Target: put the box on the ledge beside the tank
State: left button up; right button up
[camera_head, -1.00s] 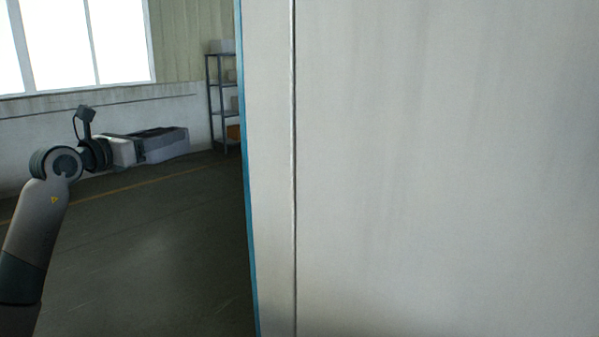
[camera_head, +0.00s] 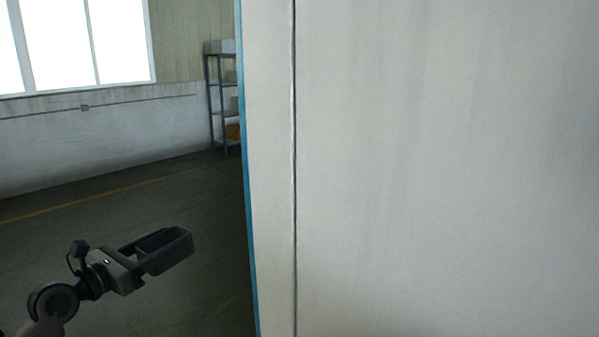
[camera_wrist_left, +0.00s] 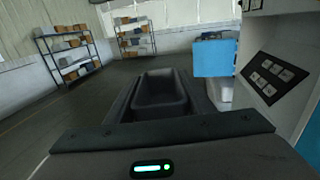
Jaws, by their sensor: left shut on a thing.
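My left gripper (camera_head: 145,262) is in the lower left of the head view, left of a large pale panel. It is shut on a dark, open-topped box (camera_head: 176,260) and holds it out over the floor area. The box looks roughly level and empty. In the left wrist view the box (camera_wrist_left: 161,101) lies straight ahead between the fingers. I cannot make out the ledge or the tank for certain in either view. My right gripper is not in view.
The pale panel (camera_head: 440,170) with a blue edge fills the head view's right side. The left wrist view shows a blue block (camera_wrist_left: 214,58) and a pale cabinet (camera_wrist_left: 285,50) at right. Shelves (camera_wrist_left: 66,52) stand far back. Open floor (camera_head: 120,210) lies left.

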pick_arm(q)
jog(key=s+d+f+h, duration=0.1)
jog(key=s+f, duration=0.6)
jog(key=s, duration=0.3)
jog(key=s+d+f, duration=0.1)
jog(key=s+f, duration=0.5)
jog(key=s, duration=0.4)
jog(key=shift+d+y, duration=0.9)
jog(key=shift+d, duration=3)
notch_tip(320, 180, down, 9)
jog(key=b, duration=0.8)
jog(key=shift+s+n+t+b, duration=0.3)
jog(key=shift+s, duration=0.1)
jog(key=shift+r, duration=0.1)
